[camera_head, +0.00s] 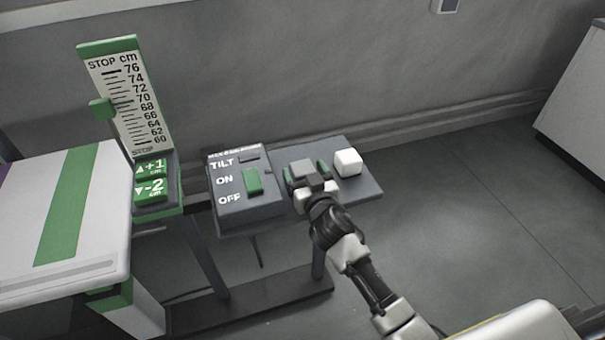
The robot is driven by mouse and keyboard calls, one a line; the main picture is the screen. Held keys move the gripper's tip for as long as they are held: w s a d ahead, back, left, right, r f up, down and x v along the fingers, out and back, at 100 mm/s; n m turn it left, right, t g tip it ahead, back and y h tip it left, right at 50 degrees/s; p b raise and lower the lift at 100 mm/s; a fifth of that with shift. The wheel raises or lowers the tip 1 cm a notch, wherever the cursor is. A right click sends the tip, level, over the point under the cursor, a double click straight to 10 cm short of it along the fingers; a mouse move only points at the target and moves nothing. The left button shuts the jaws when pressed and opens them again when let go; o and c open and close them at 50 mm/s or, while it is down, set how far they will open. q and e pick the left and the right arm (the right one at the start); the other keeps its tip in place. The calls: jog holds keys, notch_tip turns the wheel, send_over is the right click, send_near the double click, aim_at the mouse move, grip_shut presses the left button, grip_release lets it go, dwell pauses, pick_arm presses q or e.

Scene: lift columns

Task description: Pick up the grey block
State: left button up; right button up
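The grey block (303,168) is at the grey shelf to the right of the tilt switch box. My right gripper (306,174) reaches it from the front, with one green-tipped finger on each side of the block. The fingers look very close to its sides, but I cannot tell whether they press on it. The gripper body hides the block's lower front, and whether it rests on the shelf is unclear. My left gripper is not in view.
A white block (348,162) sits on the shelf (366,188), just right of my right gripper. The switch box (240,190) stands close on the left. Further left are a height scale (125,95), green buttons (151,182) and a white-and-green table (100,215). Open floor lies to the right.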

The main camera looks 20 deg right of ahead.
grip_shut()
jog(key=shift+r, duration=0.15)
jog(key=shift+r, duration=0.15)
